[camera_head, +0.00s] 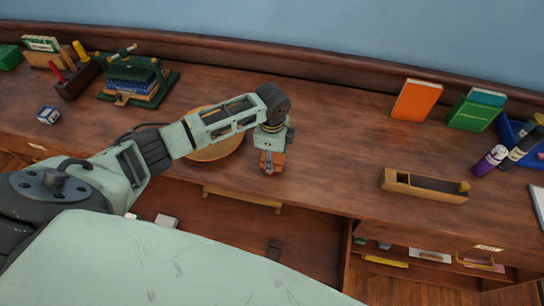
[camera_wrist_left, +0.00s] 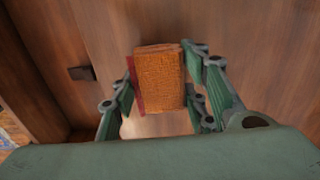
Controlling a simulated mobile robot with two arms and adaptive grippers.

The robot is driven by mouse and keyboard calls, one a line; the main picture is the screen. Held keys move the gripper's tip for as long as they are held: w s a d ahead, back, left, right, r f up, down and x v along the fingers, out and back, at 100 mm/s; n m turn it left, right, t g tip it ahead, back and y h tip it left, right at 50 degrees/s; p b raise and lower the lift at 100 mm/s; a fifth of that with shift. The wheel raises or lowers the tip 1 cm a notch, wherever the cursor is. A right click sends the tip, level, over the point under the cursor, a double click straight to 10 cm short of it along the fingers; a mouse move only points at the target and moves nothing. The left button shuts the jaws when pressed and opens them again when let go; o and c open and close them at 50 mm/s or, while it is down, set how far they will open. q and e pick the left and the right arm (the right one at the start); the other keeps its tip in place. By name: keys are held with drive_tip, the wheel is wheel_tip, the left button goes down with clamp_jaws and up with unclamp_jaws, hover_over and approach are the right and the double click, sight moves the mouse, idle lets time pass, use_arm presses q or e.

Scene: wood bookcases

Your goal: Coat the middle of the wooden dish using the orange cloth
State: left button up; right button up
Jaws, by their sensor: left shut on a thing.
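The round wooden dish (camera_head: 217,152) lies on the desk top in the head view, partly hidden behind my left arm. My left gripper (camera_head: 270,168) points down over the desk just right of the dish. It is shut on the orange cloth (camera_wrist_left: 160,80), which looks like a folded block with a dark red strip along its left side. The cloth sits between the green fingers (camera_wrist_left: 160,103) in the left wrist view. In the head view a small bit of orange shows at the fingertips. The middle of the dish is mostly covered by my arm. My right gripper is not in view.
An orange book (camera_head: 417,100) and a green book (camera_head: 474,110) stand at the back right. A wooden box (camera_head: 425,186) lies at the front right. A book press (camera_head: 137,83) and a tool holder (camera_head: 78,77) stand at the left.

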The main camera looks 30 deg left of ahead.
use_arm(q)
drive_tip(key=shift+s+f+p, duration=0.1)
drive_tip(key=shift+p, duration=0.2)
idle(1.3)
wheel_tip(320, 180, up, 7)
drive_tip(key=p, duration=0.7)
drive_tip(key=shift+p, duration=0.4)
drive_tip(key=shift+d, duration=0.1)
idle(0.4)
